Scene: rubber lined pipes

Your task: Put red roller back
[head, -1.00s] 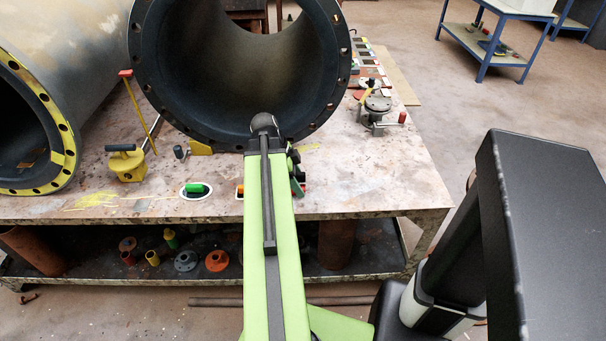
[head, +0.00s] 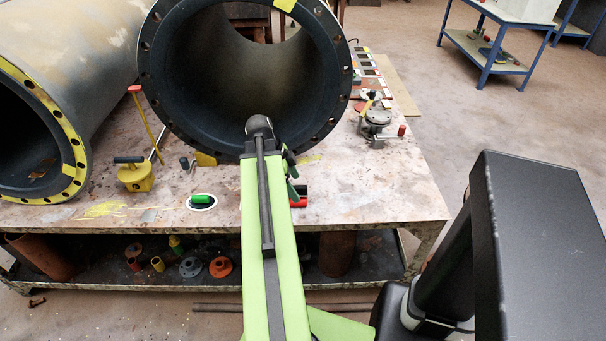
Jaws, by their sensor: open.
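My arm reaches away from me over the workbench (head: 380,195), and its green link hides part of the tabletop. A small red piece (head: 299,204), which looks like the red roller, lies on the bench just right of the arm, below and close to the gripper. Dark parts are beside it, and the arm may hide some of it. A green roller (head: 202,199) lies on a white oval spot left of the arm.
A large flanged pipe (head: 147,75) stands behind the arm's end; another pipe with a yellow-marked flange (head: 75,170) is at left. A yellow block with a handle (head: 135,177) and a metal device (head: 376,122) stand on the bench. The bench's right front is clear.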

